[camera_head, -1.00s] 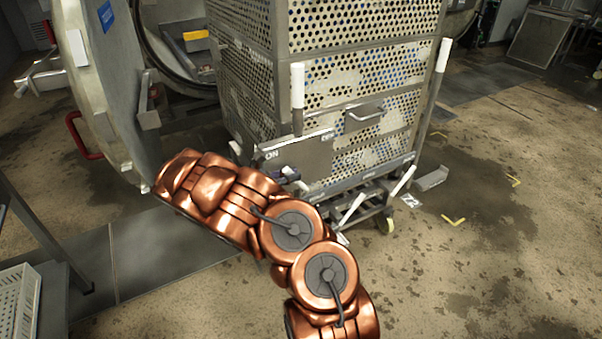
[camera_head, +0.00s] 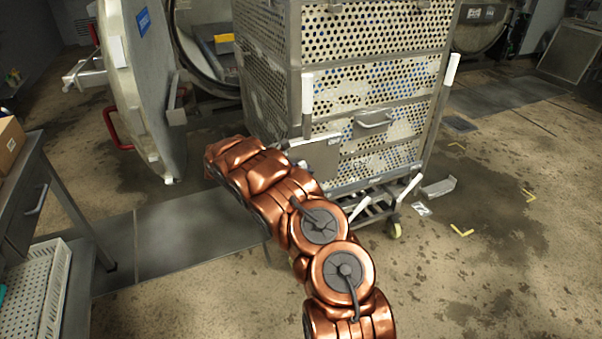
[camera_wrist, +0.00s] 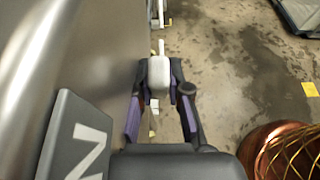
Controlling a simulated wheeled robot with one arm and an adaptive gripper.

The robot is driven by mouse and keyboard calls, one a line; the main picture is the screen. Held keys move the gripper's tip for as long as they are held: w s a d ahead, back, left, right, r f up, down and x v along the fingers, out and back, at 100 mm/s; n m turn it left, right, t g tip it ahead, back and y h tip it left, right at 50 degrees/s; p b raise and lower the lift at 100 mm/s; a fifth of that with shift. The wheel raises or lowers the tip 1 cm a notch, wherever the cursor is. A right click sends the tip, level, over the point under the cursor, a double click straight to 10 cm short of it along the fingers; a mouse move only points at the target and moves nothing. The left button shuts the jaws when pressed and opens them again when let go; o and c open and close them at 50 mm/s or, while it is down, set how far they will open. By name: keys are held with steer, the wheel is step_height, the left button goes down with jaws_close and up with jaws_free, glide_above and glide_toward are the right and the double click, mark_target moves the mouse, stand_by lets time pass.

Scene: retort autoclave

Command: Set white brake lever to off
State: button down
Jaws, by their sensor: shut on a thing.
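The white brake lever (camera_wrist: 159,72) shows in the wrist view as a pale, rounded grip, end-on. My gripper (camera_wrist: 158,84) is closed around it, with a dark finger on either side. A dark plate (camera_wrist: 78,140) with a white letter N sits close at the lower left of the gripper. In the head view, my copper arm reaches to the front left corner of the perforated cart (camera_head: 375,72), and its links hide the gripper and lever. A grey panel (camera_head: 320,162) is on the cart's front beside the arm's far end.
An upright white-tipped handle (camera_head: 307,95) rises just behind the arm's end, and another (camera_head: 451,68) stands at the cart's right. An open round door (camera_head: 137,90) is at left. A side table (camera_head: 20,185) and white basket (camera_head: 35,300) are lower left. Floor at right is mostly clear.

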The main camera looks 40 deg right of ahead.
steer(key=c, duration=1.1)
jaws_free()
steer(key=shift+a, duration=0.1)
steer(key=shift+v, duration=4.05)
